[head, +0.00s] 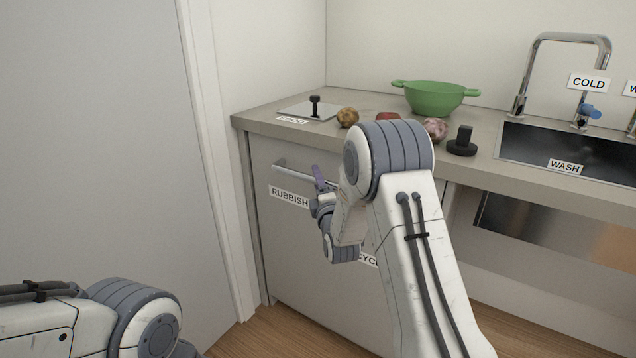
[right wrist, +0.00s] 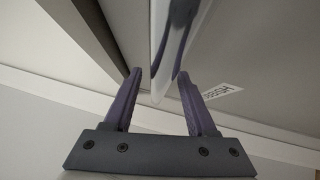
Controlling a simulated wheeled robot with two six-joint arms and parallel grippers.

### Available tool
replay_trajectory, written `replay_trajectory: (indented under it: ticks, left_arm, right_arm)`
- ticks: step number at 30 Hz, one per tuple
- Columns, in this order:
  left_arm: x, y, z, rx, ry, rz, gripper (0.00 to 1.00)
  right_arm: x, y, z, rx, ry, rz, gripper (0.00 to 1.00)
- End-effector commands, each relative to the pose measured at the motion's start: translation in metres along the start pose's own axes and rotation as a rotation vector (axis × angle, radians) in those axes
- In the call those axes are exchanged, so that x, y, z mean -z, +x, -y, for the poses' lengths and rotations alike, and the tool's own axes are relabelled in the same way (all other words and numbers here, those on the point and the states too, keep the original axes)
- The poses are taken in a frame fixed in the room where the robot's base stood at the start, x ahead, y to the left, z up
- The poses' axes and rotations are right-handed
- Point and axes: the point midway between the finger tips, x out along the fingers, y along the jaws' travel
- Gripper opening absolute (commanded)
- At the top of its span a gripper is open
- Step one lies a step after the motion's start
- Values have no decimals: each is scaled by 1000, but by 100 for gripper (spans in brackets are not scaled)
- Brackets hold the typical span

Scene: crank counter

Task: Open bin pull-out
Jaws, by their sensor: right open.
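The bin pull-out is the grey cabinet front (head: 300,250) under the counter's left end, with a RUBBISH label (head: 289,196). It looks closed. Its metal bar handle (head: 296,170) runs along the top. My right gripper (head: 319,176) is at the handle, partly hidden by my own arm. In the right wrist view, my right gripper's two purple fingers (right wrist: 160,92) are open. The handle bar (right wrist: 178,40) reaches into the gap between them; I cannot tell whether they touch it. My left gripper is out of view; only part of the left arm shows.
On the counter (head: 260,119) are a plate with a black knob (head: 315,106), a potato (head: 347,117), a green colander (head: 435,97) and a black knob (head: 462,143). The sink (head: 530,155) is at right. A door frame (head: 215,150) stands left of the cabinet.

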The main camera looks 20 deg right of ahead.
Motion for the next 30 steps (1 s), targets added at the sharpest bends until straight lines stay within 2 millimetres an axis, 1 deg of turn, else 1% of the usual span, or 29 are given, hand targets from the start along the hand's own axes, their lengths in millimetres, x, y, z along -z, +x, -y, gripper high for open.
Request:
replay_trajectory:
  ticks: [2,3,5,6,7,8,30]
  left_arm:
    - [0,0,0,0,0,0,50]
    - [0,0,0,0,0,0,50]
    - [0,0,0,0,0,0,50]
    - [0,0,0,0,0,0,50]
    - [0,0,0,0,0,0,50]
    - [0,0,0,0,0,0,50]
    - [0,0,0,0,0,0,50]
  right_arm:
    - [0,0,0,0,0,0,57]
    - [0,0,0,0,0,0,53]
    - [0,0,0,0,0,0,30]
    - [0,0,0,0,0,0,15]
    - [0,0,0,0,0,0,3]
    - [0,0,0,0,0,0,0]
    - [0,-1,0,1,0,0,0]
